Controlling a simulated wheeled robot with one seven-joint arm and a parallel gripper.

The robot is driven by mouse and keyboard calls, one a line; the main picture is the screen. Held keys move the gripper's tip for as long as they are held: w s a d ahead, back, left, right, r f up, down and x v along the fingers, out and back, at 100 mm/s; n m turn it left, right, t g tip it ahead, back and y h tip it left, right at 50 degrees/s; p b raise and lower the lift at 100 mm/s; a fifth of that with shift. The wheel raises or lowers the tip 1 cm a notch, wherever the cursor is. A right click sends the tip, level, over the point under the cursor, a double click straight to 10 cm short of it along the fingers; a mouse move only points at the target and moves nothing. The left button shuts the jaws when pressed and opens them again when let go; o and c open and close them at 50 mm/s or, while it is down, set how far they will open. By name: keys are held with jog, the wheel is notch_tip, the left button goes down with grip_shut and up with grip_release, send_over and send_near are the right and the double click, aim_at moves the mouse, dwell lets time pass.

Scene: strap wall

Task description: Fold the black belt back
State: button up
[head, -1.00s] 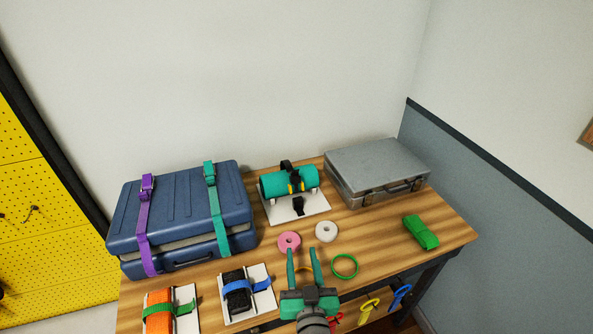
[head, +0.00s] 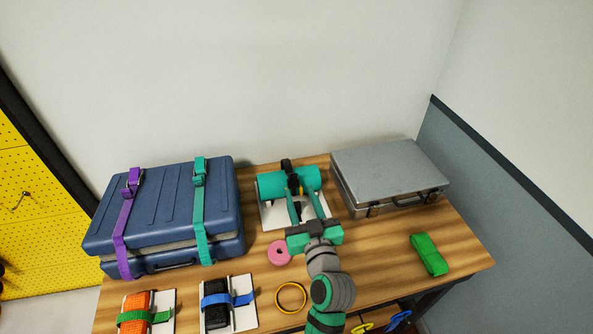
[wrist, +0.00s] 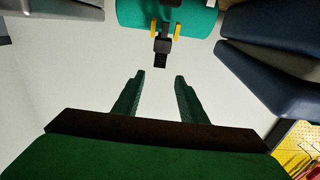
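The black belt (head: 287,165) wraps a teal roll (head: 268,186) on a white stand (head: 268,216) at the back middle of the table. In the wrist view the belt's dark end (wrist: 161,55) hangs down the front of the roll (wrist: 130,12), between two yellow pieces (wrist: 177,31). My gripper (head: 300,192) is open and empty in front of the roll, over the stand. In the wrist view its fingertips (wrist: 160,75) are apart, with the belt end just beyond the gap. In the head view my fingers partly cover the belt's lower part.
A blue suitcase (head: 165,215) with purple and teal straps stands left, a grey case (head: 385,170) right. A pink roll (head: 280,253), a yellow ring (head: 290,297) and strapped orange and black blocks lie in front. A green bundle (head: 428,255) lies at the right.

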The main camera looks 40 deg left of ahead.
aim_at(294, 175)
jog(key=x, duration=0.9)
grip_shut()
